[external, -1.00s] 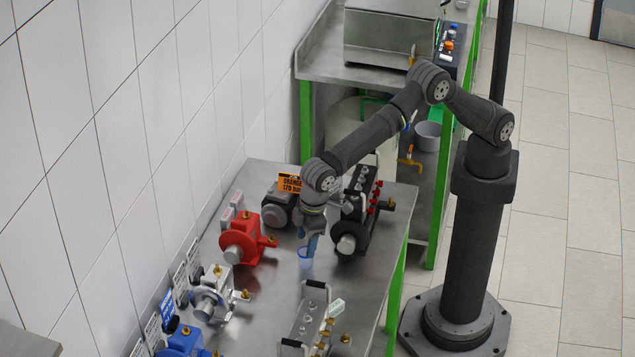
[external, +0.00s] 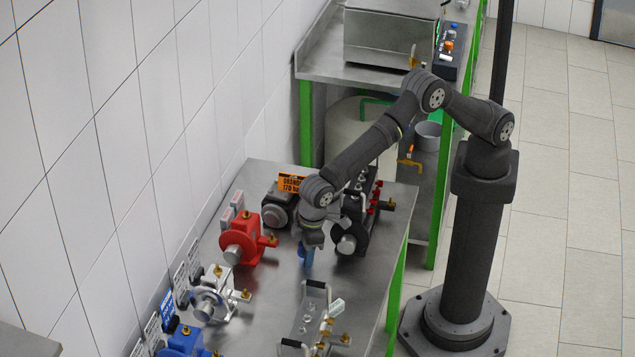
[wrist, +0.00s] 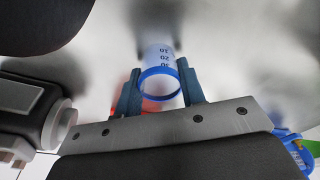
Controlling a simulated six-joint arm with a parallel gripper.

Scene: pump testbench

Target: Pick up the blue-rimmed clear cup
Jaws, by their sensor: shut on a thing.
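The blue-rimmed clear cup (wrist: 161,72) shows in the wrist view, with its blue rim towards the camera and dark graduation numbers on its wall. My gripper (wrist: 160,80) has one blue finger on each side of the cup and is shut on it. In the external view my gripper (external: 306,257) points down at the metal table (external: 262,290), between the red pump and the black pump. The cup is mostly hidden there by the fingers. I cannot tell whether its base touches the table.
A red pump (external: 243,240) stands left of my gripper and a black pump (external: 352,238) close on its right. A silver pump (external: 213,300) and a blue pump (external: 183,342) stand nearer the camera. A metal unit with handles (external: 318,318) stands in front.

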